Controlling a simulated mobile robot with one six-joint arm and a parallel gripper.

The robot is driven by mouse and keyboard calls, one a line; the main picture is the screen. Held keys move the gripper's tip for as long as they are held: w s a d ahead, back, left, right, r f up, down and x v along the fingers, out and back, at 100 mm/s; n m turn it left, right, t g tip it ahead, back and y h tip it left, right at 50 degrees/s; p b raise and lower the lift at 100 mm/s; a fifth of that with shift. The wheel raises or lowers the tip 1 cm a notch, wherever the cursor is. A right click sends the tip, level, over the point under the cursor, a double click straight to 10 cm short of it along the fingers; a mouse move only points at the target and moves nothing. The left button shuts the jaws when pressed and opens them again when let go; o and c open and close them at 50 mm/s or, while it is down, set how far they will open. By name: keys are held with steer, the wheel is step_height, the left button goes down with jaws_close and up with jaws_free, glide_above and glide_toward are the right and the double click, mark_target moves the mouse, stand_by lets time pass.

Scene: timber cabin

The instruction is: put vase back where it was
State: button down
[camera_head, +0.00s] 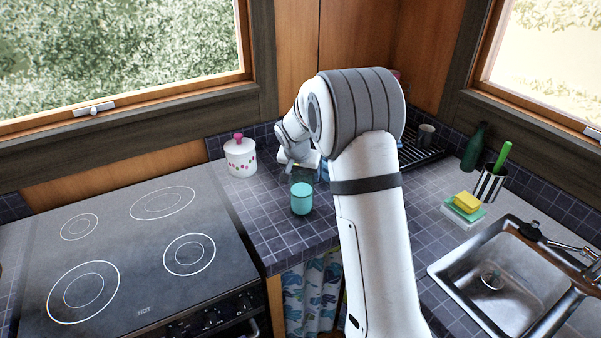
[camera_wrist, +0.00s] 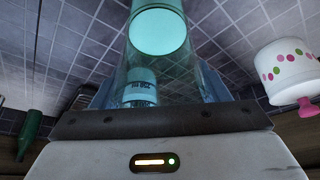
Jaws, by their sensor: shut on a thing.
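My gripper (camera_wrist: 160,98) is shut on a see-through, bluish glass vase (camera_wrist: 190,72), which fills the space between its fingers in the wrist view. A small patch with dark lettering shows through the glass; I cannot tell what it belongs to. In the head view my gripper (camera_head: 303,171) is low over the back corner of the tiled counter, and the vase is hard to make out there. I cannot tell whether the vase's base touches the counter.
A turquoise canister (camera_head: 301,199) stands just in front of my gripper. A white dotted jar (camera_head: 240,157) with a pink knob is to the left. A dish rack (camera_head: 424,152), green bottle (camera_head: 473,147) and striped cup (camera_head: 489,184) are right. The stove (camera_head: 130,245) is left, the sink (camera_head: 495,270) right.

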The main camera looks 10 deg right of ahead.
steer(key=shift+f, duration=0.1)
steer(key=shift+c, duration=1.1)
jaws_free()
steer(key=b+v, duration=0.2)
steer(key=v, duration=1)
steer(key=s+d+r+n+y, duration=0.1)
steer(key=s+r, duration=0.1)
steer(key=s, duration=0.7)
steer(key=s+d+r+n, duration=0.1)
steer(key=s+r+n, duration=0.1)
steer(key=s, duration=0.8)
steer(key=s+f+n+y, duration=0.1)
steer(key=s+f, duration=0.3)
steer(key=s, duration=1.2)
steer(key=shift+a+f+n+g, duration=0.25)
steer(key=shift+n+g, duration=0.15)
steer(key=shift+n, duration=0.3)
